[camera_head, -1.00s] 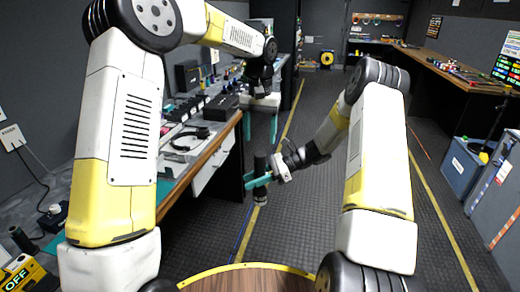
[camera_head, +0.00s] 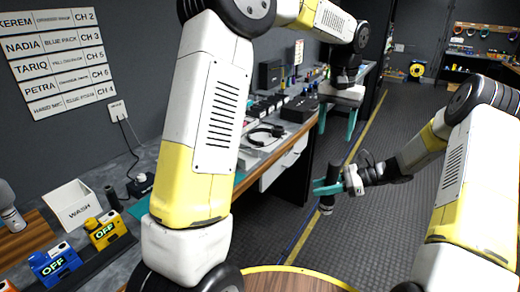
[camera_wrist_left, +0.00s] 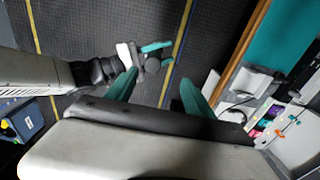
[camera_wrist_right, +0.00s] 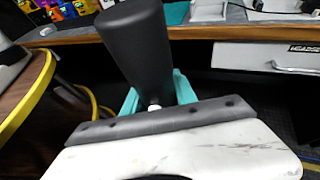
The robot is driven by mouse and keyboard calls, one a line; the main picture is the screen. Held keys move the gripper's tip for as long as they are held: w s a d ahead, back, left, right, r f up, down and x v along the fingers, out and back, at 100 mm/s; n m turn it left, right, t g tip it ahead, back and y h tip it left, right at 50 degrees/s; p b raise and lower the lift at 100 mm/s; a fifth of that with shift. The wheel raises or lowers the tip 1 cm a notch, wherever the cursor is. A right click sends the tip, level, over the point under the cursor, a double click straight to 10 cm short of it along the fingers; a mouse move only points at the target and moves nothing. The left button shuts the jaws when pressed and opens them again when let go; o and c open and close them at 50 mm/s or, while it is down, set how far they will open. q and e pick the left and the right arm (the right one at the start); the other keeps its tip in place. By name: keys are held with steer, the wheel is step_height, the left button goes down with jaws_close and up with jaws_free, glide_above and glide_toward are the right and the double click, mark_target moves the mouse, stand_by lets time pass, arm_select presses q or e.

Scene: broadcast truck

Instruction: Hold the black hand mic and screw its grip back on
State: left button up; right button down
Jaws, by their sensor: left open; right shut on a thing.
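The black hand mic (camera_head: 333,172) stands roughly upright in the air beside the bench, with my right gripper (camera_head: 330,187) shut around its middle. In the right wrist view its thick black body (camera_wrist_right: 138,48) rises above the teal fingers, with a small pale part at its lower end. Whether the grip is on the mic or apart from it I cannot tell. My left gripper (camera_head: 337,120) is open and empty, pointing down above the mic and apart from it. The left wrist view shows the mic (camera_wrist_left: 152,66) beyond the open fingers.
The bench (camera_head: 286,160) on the left holds a headset (camera_head: 265,132), dark boxes and small gear. Nearer lie a white WASH bin (camera_head: 75,207), a dark cylinder (camera_head: 112,197) and yellow and blue OFF packs (camera_head: 105,230). The floor aisle (camera_head: 385,135) is clear.

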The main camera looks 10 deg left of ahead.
arm_select(q)
steer(key=s+a+r+n+t+h, duration=0.1)
steer(key=s+a+r+t, duration=0.15)
steer(key=s+a, duration=0.6)
steer(key=s+a+r+n+t, duration=0.15)
steer(key=s+a+r, duration=0.25)
steer(key=s+a, duration=0.4)
steer(key=s+a+f+t+h, duration=0.1)
steer(key=s+a+f, duration=0.1)
steer(key=s, duration=0.6)
steer(key=shift+s+f+n+t, duration=0.3)
steer(key=shift+s+n+t, duration=0.05)
steer(key=shift+t, duration=0.05)
